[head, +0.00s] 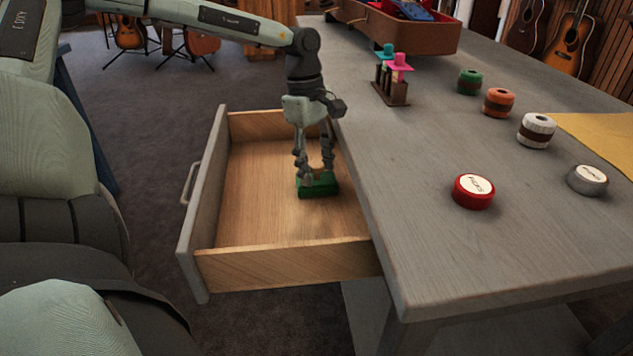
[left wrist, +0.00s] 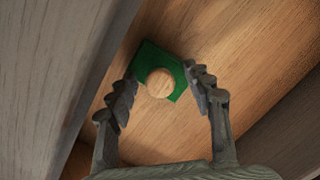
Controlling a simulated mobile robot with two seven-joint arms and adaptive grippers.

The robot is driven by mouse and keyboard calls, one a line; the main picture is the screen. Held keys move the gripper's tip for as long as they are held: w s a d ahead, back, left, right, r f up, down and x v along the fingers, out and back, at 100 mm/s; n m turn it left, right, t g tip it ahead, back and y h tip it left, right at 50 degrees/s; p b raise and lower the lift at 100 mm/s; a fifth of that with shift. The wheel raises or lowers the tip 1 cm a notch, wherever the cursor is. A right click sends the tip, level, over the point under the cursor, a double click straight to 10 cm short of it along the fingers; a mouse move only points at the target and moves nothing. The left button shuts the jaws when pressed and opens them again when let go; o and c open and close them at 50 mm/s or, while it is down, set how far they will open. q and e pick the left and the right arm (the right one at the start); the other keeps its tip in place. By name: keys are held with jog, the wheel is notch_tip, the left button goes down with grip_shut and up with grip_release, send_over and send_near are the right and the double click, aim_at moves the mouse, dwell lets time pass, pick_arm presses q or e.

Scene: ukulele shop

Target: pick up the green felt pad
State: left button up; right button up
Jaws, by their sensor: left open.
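The green felt pad (head: 317,186) lies on the floor of the open drawer (head: 285,262). It has a round wooden knob on top. In the left wrist view the pad (left wrist: 147,57) and its knob (left wrist: 160,82) show just beyond and between the fingertips. My left gripper (head: 315,168) points down into the drawer, right over the pad. In the left wrist view my left gripper (left wrist: 160,88) is open, with one finger on each side of the knob. I cannot tell whether the fingers touch it. My right gripper is not in view.
The grey table (head: 430,250) overhangs the drawer's right side. On it are a red tin (head: 473,191), a silver tin (head: 587,180), several coloured round containers, a small dark rack (head: 390,88) and an open instrument case (head: 400,28). The drawer's left part is empty.

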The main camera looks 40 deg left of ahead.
aim_at(318, 164)
pick_arm(q)
jog(key=shift+c, duration=0.3)
grip_shut()
jog(key=shift+r, duration=0.2)
jog(key=shift+r, duration=0.25)
notch_tip(318, 164, up, 4)
jog(key=shift+a+f, duration=0.1)
jog(key=shift+a, duration=0.05)
jog(key=s+a+r, duration=0.6)
jog(key=s+a, duration=0.1)
jog(key=a, duration=0.2)
jog(key=shift+r, duration=0.15)
